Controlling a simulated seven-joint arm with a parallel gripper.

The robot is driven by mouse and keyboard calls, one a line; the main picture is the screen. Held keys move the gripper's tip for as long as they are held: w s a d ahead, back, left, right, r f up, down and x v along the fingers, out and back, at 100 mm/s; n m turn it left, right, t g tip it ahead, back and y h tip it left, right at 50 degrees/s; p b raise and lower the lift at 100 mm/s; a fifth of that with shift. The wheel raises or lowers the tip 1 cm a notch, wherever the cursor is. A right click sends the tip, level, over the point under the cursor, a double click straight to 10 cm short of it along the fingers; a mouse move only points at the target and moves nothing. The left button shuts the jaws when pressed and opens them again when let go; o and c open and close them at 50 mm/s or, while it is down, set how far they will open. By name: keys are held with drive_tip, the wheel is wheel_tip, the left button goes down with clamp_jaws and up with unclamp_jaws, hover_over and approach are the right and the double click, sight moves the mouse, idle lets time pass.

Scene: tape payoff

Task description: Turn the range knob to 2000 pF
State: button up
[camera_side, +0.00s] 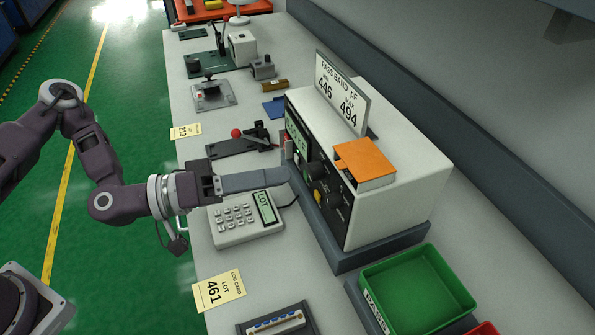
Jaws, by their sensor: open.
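The white meter box (405,190) stands on the bench with its dark front panel facing left. Its panel carries a green display (297,136) and several knobs. A dark round knob (315,169) sits near the panel's middle, with a yellow knob (318,197) and another dark knob (333,200) below it. Their markings are too small to read, so I cannot tell which is the range knob or where it points. My gripper (288,162) is open with its fingertips close to the panel, beside the upper dark knob. I cannot tell whether it touches anything.
A keypad unit (243,219) marked LOT lies below my gripper. A red-knobbed lever fixture (240,142) is behind it. A PASS BAND sign (341,92) and orange-topped block (365,160) sit on the meter. A green bin (415,290) stands at the front right.

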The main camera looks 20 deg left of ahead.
sight(309, 173)
drive_tip(key=x, duration=0.4)
drive_tip(key=shift+w+d, duration=0.15)
drive_tip(key=shift+d, duration=0.05)
clamp_jaws()
drive_tip(key=n, duration=0.6)
drive_tip(key=shift+f+t, duration=0.1)
drive_tip(key=shift+t, duration=0.3)
drive_tip(key=n+t, duration=0.1)
drive_tip(key=n, duration=0.5)
drive_tip(key=shift+d, duration=0.1)
drive_tip(key=shift+n, duration=0.3)
